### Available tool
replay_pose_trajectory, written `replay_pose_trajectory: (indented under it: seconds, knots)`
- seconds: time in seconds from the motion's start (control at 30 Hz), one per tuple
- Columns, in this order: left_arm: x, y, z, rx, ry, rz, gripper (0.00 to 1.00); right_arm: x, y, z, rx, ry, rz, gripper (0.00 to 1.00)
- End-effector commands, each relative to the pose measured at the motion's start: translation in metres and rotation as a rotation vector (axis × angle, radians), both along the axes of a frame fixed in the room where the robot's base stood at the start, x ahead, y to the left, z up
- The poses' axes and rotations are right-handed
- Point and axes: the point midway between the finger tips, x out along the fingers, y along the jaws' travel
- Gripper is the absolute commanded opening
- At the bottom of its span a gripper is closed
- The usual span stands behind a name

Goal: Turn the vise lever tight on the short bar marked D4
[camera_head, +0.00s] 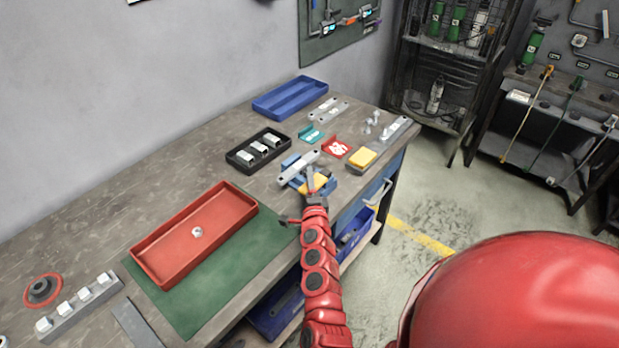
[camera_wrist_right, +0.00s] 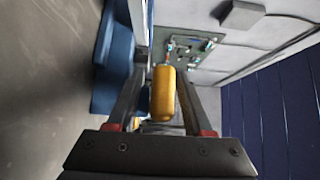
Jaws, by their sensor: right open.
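The blue vise (camera_head: 290,162) stands near the right front edge of the workbench. A grey metal bar (camera_head: 299,168) lies across its top; its marking is too small to read. The yellow lever handle (camera_head: 318,183) shows at the vise's front. My right gripper (camera_head: 312,184) is at the handle and partly covers it. In the right wrist view the yellow handle (camera_wrist_right: 163,93) lies between the two open fingers (camera_wrist_right: 160,80), with gaps beside it. The blue vise body (camera_wrist_right: 112,62) shows left of it. My left gripper is not in view.
A black tray (camera_head: 231,158) with pale blocks stands left of the vise. A teal holder (camera_head: 312,135), a red tray (camera_head: 337,148) and a yellow block (camera_head: 362,159) are close behind and right. A larger red tray (camera_head: 140,255) sits on a green mat (camera_head: 255,255).

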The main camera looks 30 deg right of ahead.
Motion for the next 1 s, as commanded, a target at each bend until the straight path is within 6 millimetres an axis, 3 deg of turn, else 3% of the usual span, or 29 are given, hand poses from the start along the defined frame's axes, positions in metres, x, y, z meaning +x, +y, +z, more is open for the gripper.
replay_pose_trajectory:
  seconds: [0.37,0.67,1.0]
  knots:
    - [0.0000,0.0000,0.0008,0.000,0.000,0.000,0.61,0.0057,-0.0027,-0.0004,0.000,0.001,0.001,0.51]
    - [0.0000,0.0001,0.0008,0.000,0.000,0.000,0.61,0.0056,-0.0025,-0.0004,0.000,0.001,0.001,0.01]
    - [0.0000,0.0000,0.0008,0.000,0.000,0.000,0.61,0.0055,-0.0023,-0.0006,0.001,0.002,0.001,0.00]
